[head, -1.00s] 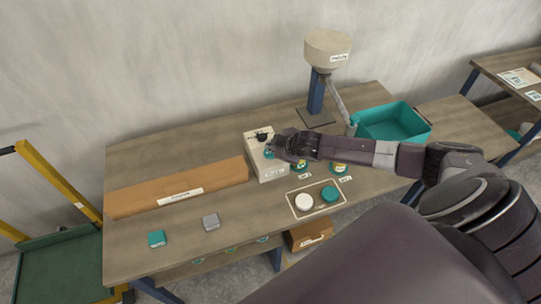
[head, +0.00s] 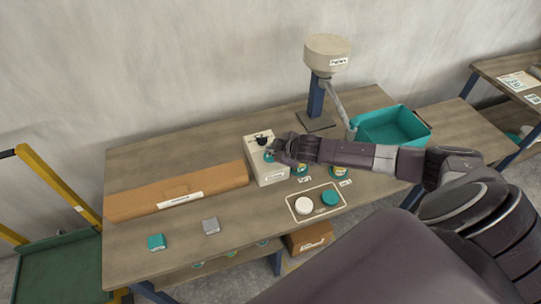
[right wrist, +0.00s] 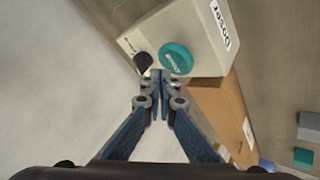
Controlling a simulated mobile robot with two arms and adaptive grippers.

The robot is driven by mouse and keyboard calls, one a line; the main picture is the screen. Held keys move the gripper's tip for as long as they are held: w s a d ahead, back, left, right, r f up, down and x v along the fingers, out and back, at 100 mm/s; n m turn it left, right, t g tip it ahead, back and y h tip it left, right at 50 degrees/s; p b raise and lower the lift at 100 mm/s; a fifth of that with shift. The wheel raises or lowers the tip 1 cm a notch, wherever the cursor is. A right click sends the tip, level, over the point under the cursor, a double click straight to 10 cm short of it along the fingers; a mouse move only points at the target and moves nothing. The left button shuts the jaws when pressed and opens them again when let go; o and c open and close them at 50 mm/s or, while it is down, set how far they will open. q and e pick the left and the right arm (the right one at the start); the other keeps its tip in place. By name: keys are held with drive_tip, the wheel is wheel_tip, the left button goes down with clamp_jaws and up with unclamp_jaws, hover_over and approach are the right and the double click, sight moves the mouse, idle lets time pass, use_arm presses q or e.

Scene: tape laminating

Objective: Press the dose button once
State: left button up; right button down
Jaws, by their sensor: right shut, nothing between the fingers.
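The doser (head: 271,174) is a cream box standing on the workbench, with a black part on its top. Its round teal button (head: 269,157) shows just left of my right gripper (head: 274,150) in the head view. In the right wrist view the doser (right wrist: 190,25) has the teal button (right wrist: 176,58) on its face and a black knob (right wrist: 143,63) beside it. My right gripper (right wrist: 158,75) is shut and empty, its tips next to the button and the knob. I cannot tell whether the tips touch the doser. My left gripper is not in view.
A long brown carton (head: 180,192) lies left of the doser. A hopper (head: 327,55) on a blue post and a teal bin (head: 388,130) stand behind and right.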

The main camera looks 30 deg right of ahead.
sight(272, 157)
idle(0.4)
drive_tip(key=shift+f, duration=0.4)
drive_tip(key=shift+f+b, duration=0.4)
drive_tip(key=shift+f, duration=0.2)
idle(0.8)
drive_tip(key=shift+r, duration=0.1)
drive_tip(key=shift+r+p, duration=0.85)
drive_tip(key=shift+p, duration=0.2)
wheel_tip(272, 157, up, 5)
drive_tip(key=p, duration=0.5)
drive_tip(key=shift+r, duration=0.1)
